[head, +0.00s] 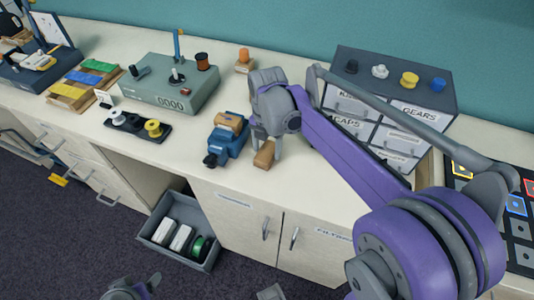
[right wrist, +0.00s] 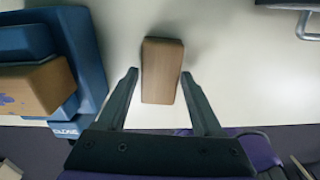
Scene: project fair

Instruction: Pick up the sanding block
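The sanding block, a small brown wooden block (head: 264,155), lies on the pale worktop near its front edge, just right of a blue vise (head: 228,145). My right gripper (head: 267,141) is over the block, pointing down, and partly hides it. In the right wrist view the block (right wrist: 162,68) shows with its near end between the two open fingertips (right wrist: 160,75). A narrow gap shows on each side, so the fingers look clear of it. Part of my left arm (head: 132,288) shows at the bottom edge; its fingers cannot be made out.
The vise holds another wooden block (head: 229,122) close to my right gripper. A grey drawer cabinet (head: 392,100) stands behind my right arm. A green device with a counter (head: 172,103) and a black tray of spools (head: 137,126) stand left. A drawer (head: 157,236) is open below.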

